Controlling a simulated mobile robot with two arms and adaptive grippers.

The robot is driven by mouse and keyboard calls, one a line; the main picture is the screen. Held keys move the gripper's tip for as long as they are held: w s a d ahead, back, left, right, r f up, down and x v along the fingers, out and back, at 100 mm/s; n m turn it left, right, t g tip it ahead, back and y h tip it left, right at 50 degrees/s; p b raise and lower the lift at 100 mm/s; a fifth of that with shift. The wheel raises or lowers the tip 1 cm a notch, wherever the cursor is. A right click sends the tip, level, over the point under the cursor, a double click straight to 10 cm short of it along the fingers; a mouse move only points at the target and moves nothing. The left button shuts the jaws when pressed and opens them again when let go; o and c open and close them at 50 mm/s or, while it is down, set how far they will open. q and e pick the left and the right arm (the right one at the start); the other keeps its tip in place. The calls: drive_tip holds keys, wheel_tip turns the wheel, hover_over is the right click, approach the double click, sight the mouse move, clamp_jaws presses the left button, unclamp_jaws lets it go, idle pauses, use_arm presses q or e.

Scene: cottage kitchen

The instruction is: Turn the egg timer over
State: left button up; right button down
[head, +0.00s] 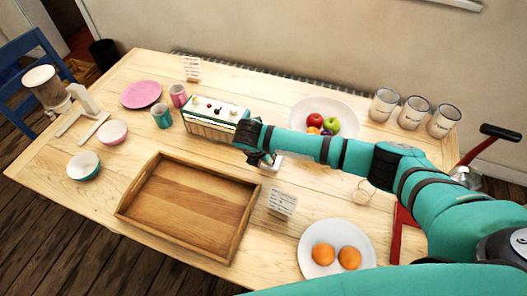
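I cannot clearly pick out the egg timer. A small pale thing with thin wooden-coloured outlines (363,191) stands on the table just below my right arm; it may be the timer, but it is too small to tell. My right arm reaches in from the right across the table. My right gripper (262,159) is low over the table in front of the cream appliance, well to the left of that small thing. Its fingers are small and partly hidden, and a whitish thing (274,165) shows beside them. My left gripper is not in view.
A wooden tray (190,207) lies at the front left of the gripper. A cream appliance (212,119) and a fruit plate (346,112) stand behind. A plate with two oranges (310,268) is in front. Canisters (412,113) line the back right.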

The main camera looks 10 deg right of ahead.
drive_tip(key=shift+s+d+r+m+t+y+p, duration=0.15)
drive_tip(key=shift+d+m+t+y+p, duration=0.15)
drive_tip(key=shift+t+y+p, duration=0.7)
drive_tip(key=shift+y, duration=0.6)
drive_tip(key=shift+f, duration=0.2)
drive_tip(key=c, duration=1.1)
unclamp_jaws()
drive_tip(key=v, duration=1.2)
drive_tip(key=shift+s+d, duration=0.1)
